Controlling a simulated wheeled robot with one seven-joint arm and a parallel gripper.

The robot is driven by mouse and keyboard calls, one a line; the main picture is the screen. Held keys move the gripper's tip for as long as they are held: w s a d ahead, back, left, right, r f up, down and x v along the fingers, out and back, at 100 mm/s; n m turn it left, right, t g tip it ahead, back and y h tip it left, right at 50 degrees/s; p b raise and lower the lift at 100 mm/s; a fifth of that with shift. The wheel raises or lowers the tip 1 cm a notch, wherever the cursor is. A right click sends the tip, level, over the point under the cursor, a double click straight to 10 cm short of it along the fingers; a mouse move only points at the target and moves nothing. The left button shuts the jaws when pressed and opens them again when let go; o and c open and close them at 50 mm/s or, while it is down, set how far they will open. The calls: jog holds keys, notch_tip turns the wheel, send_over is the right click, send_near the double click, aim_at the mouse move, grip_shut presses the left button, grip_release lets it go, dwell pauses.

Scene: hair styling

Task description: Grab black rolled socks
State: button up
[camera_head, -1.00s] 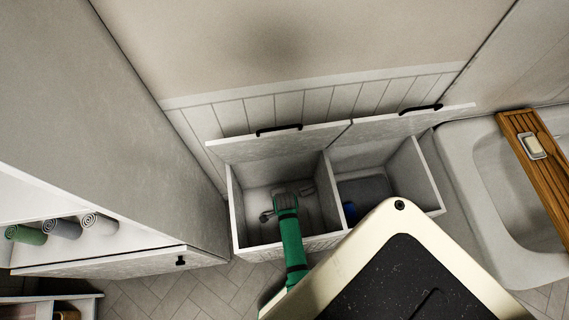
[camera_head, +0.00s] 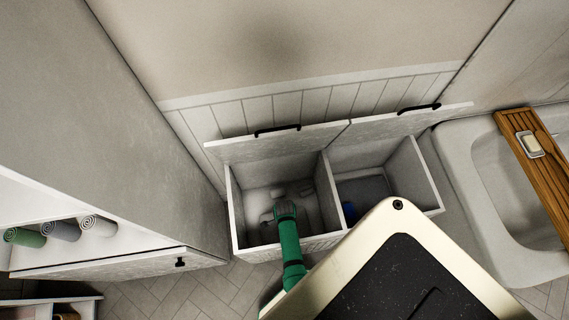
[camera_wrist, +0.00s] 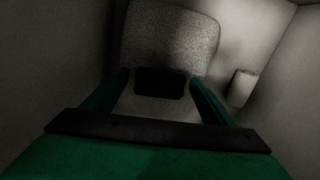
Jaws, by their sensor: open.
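A small black bundle, which looks like the black rolled socks (camera_wrist: 160,83), lies between the fingertips in the wrist view. It rests on or against pale speckled cloth. My green gripper (camera_wrist: 158,80) is open, with one finger on each side of the black bundle and a dark gap beside it. I cannot tell whether the fingers touch it. In the head view my gripper (camera_head: 284,210) reaches down into the left compartment of the white bin (camera_head: 233,205). The black bundle cannot be made out there.
A small pale item (camera_wrist: 241,88) lies to the right in the wrist view. The bin's walls stand close around my gripper. Both lids (camera_head: 285,141) are raised. The right compartment holds something blue (camera_head: 375,187). A bathtub (camera_head: 475,190) stands right; a shelf with rolled towels (camera_head: 60,231) stands left.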

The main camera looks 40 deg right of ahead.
jog(key=c, duration=1.1)
jog(key=shift+r, duration=0.1)
